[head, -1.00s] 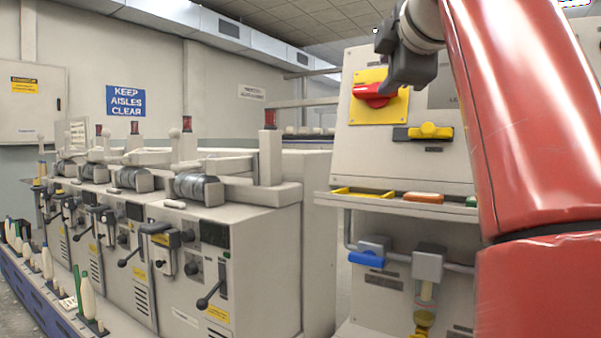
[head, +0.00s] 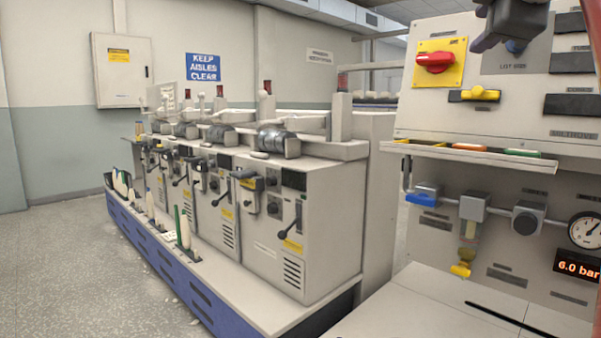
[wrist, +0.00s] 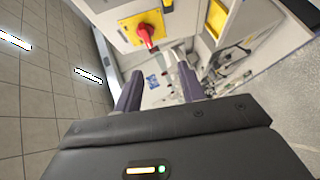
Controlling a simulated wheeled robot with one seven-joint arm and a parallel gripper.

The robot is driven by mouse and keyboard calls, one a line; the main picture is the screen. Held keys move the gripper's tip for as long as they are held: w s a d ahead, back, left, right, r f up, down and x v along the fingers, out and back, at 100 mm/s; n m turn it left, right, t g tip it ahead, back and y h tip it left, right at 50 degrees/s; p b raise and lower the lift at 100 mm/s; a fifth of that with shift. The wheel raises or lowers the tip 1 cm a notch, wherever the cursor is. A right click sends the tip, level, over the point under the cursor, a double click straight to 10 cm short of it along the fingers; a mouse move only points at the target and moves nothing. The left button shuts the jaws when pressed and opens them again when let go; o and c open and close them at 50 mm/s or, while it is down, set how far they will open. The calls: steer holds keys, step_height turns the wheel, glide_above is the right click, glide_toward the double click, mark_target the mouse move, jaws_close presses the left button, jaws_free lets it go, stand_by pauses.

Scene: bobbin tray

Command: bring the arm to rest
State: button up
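My gripper (head: 484,45) is at the top right of the head view, raised in front of the control panel (head: 400,122). A red rotary switch (head: 435,61) on a yellow plate is to the left of and a little below the gripper in the head view.
A ledge (head: 477,158) with coloured compartments runs below the panel. A yellow handle (head: 474,95), a blue-handled valve (head: 421,198) and a gauge (head: 587,230) are on the panel front. A row of spinning machines (head: 315,215) stands left. The floor (head: 75,265) at far left is clear.

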steer(key=s+a+f+m+g+y, duration=0.1)
steer(key=a+f+m+g, duration=0.2)
steer(key=f, duration=1.1)
steer(key=s+a+f+m+g+y, duration=0.15)
steer(key=f+m, duration=0.45)
steer(key=f, duration=0.7)
steer(key=s+a+f+m+g, duration=0.1)
steer(key=s+f, duration=0.3)
steer(key=f, duration=0.5)
steer(key=s+a+f+m+g, duration=0.2)
steer(key=s+f, duration=0.2)
steer(key=f, duration=0.5)
steer(key=s+a+f+m+g, duration=0.2)
steer(key=s+f, duration=0.3)
steer(key=f, duration=0.4)
steer(key=shift+a+f, duration=0.15)
steer(key=shift+f, duration=0.25)
steer(key=shift+s, duration=0.1)
steer(key=shift+c, duration=0.3)
